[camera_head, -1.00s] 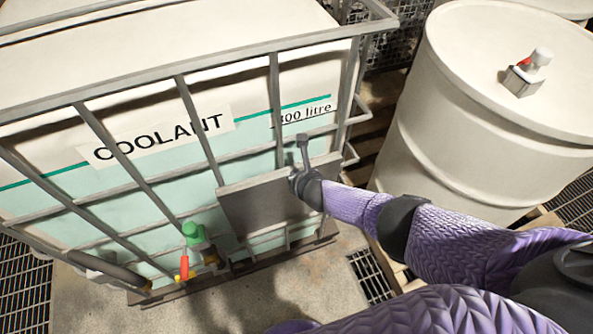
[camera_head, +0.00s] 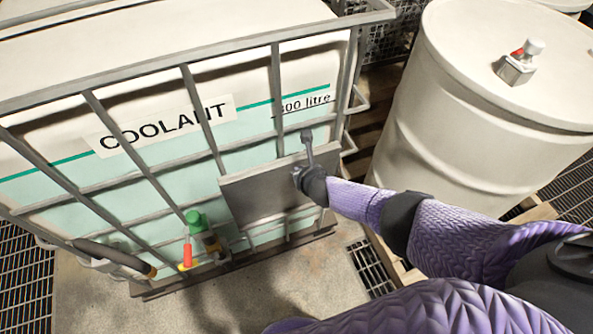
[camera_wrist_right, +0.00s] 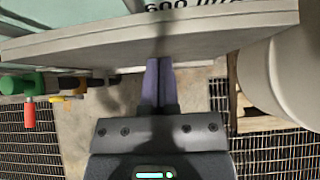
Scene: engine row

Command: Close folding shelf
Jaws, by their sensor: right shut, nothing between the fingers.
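The folding shelf is a flat grey panel (camera_head: 255,192) on the front of the caged coolant tank (camera_head: 165,150). In the head view it sits low at the right of the cage, its face tilted. In the right wrist view the panel (camera_wrist_right: 80,45) spans the top, its thick edge showing. My right gripper (camera_head: 309,178) is at the panel's right side. In the wrist view its fingers (camera_wrist_right: 157,88) are together, empty, and reach up to the panel's lower side; I cannot tell whether they touch it. My left gripper is out of view.
A green valve with a red handle (camera_head: 188,254) is left of the panel, also in the wrist view (camera_wrist_right: 28,112). A large white drum (camera_head: 470,110) stands close on the right. Floor grates (camera_head: 370,268) and bare concrete (camera_head: 310,275) lie below.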

